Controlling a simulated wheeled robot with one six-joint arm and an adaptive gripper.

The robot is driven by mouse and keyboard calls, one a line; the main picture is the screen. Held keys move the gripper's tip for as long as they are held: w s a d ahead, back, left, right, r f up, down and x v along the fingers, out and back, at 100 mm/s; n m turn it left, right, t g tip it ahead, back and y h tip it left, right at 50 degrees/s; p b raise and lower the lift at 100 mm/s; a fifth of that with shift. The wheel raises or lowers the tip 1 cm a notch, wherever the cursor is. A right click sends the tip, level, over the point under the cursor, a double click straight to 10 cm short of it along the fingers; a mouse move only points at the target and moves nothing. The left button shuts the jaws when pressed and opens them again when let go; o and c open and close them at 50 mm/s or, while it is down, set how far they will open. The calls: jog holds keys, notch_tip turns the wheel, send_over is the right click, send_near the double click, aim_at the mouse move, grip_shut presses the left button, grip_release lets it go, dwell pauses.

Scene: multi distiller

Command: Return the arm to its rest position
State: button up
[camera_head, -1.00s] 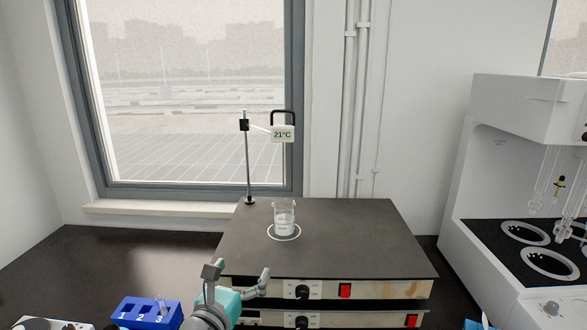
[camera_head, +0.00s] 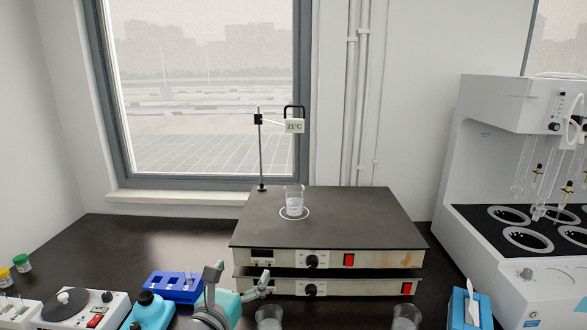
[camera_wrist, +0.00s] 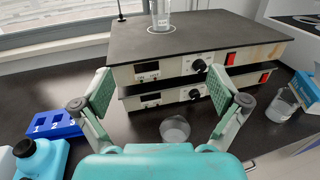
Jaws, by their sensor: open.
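My gripper (camera_wrist: 165,100) is open and empty in the wrist view, its two green-padded fingers spread wide. It points at the front of the stacked hot plates (camera_wrist: 160,71), and a glass beaker (camera_wrist: 174,129) shows on the table between and below the fingers. In the head view my gripper (camera_head: 243,284) is low in the picture, in front of the hot plates' left front corner. A beaker with clear contents (camera_head: 294,203) stands upright in the white circle on the upper hot plate (camera_head: 365,215). Part of my arm is cut off by the lower edge.
Beakers (camera_head: 269,318) (camera_head: 405,317) stand along the front. A blue tissue box (camera_head: 466,312) and the white multi-distiller (camera_head: 520,285) are at right. The back left table is clear.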

jog(key=s+d+f+m+y, duration=0.1)
jog(key=s+d+f, duration=0.1)
jog(key=d+f, duration=0.35)
jog(key=s+d+f+m+g+y, duration=0.1)
jog(key=s+d+f+m+y, duration=0.1)
jog(key=f, duration=0.6)
jog(key=s+d+f+m+y, duration=0.1)
jog(key=s+d+f, duration=0.25)
jog(key=f, duration=0.25)
jog(key=s+d+f+m+g+y, duration=0.1)
jog(key=s+d+f+m+y, duration=0.1)
jog(key=s+d+f+m, duration=0.6)
jog(key=s+d+f+m+g, duration=0.1)
jog(key=s+d+m, duration=0.25)
jog(key=s, duration=0.65)
jog(key=s+d+f+m, duration=0.1)
jog(key=s+d+m, duration=0.3)
jog(key=s, duration=0.6)
jog(key=s+d+r+m, duration=0.1)
jog(key=s+r+m, duration=0.3)
jog(key=s+m, duration=0.2)
jog(key=s+d+r+m+h, duration=0.1)
jog(key=s+d+r+m, duration=0.1)
jog(key=s+r+m, duration=0.2)
jog(key=s+m, duration=0.3)
jog(key=s, duration=0.1)
jog(key=shift+s, duration=0.2)
